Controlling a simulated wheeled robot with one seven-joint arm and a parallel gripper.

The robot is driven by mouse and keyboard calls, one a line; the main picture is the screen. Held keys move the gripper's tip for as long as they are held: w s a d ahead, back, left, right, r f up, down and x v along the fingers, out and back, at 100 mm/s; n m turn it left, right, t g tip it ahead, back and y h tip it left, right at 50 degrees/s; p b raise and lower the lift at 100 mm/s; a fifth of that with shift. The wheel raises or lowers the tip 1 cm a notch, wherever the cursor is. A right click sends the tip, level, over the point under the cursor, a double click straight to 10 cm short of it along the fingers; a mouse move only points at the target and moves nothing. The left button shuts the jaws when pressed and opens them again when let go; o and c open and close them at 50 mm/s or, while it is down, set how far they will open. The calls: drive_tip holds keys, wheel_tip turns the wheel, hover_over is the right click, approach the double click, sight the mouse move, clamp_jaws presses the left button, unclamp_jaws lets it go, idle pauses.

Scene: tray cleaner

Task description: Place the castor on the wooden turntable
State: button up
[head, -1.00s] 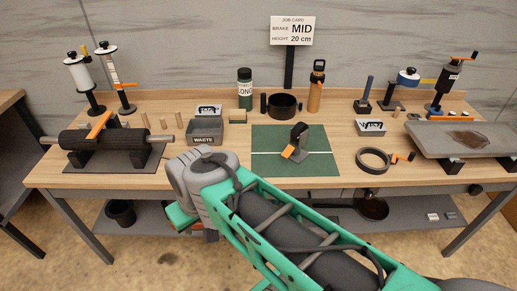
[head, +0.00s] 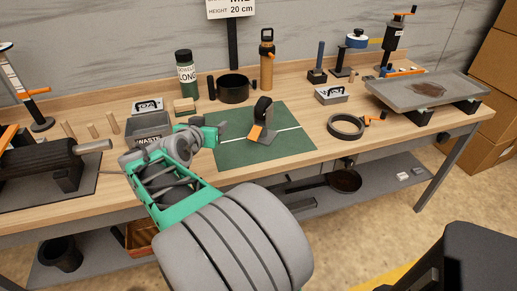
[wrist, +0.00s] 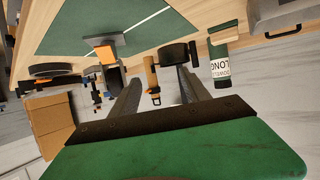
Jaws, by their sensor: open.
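The castor (head: 263,117) has a black wheel, an orange brake tab and a grey plate. It rests on the green mat (head: 225,155) in the middle of the bench. It also shows in the wrist view (wrist: 105,50), left of my fingers. My gripper (head: 217,130) is at the left edge of the mat, left of the castor and apart from it. In the wrist view my gripper (wrist: 158,90) has its two grey fingers spread with nothing held between them.
A grey waste bin (head: 148,130) stands just left of my gripper. Behind the mat are a green bottle (head: 187,75), a black round pot (head: 233,89) and an orange bottle (head: 267,62). The mat is clear around the castor.

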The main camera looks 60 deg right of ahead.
sight(267, 98)
drive_tip(key=s+d+m+g+h+b, duration=0.2)
drive_tip(key=s+d+m+g+h, duration=0.25)
drive_tip(key=s+d, duration=0.45)
drive_tip(key=shift+n+t+h, duration=0.35)
drive_tip(key=shift+n+t, duration=0.1)
drive_tip(key=shift+n, duration=0.1)
drive_tip(key=d, duration=0.7)
drive_tip(key=d+r, duration=0.1)
drive_tip(key=d, duration=0.3)
drive_tip(key=shift+w+d, duration=0.1)
drive_tip(key=shift+w, duration=0.25)
clamp_jaws()
drive_tip(key=shift+f, duration=0.2)
drive_tip(key=shift+r, duration=0.15)
